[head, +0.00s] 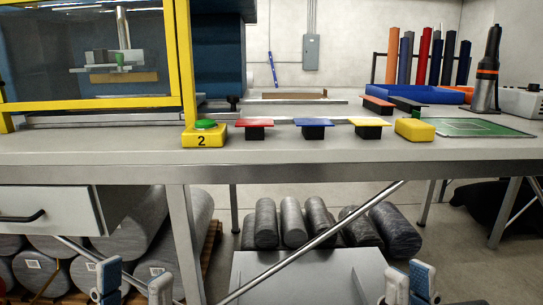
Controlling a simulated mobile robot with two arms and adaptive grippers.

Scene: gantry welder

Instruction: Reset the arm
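A yellow box marked "2" with a green push button (205,125) on top stands on the grey bench, beside the yellow frame post. Behind the clear panel, a machine arm (122,30) hangs with a grey plate and a green part under it. My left gripper (133,284) is low at the lower left, in front of the bench and below its top. Its fingers are apart with nothing between them. My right gripper (409,284) is low at the lower right. Its fingers overlap in view, so its opening is unclear. Both are well away from the button.
Red (254,128), blue (313,128) and yellow (370,127) topped blocks and a yellow block (414,130) line the bench (300,155). A green board (475,127) and a dark tool (487,70) are at right. The bench edge and a diagonal brace stand before me.

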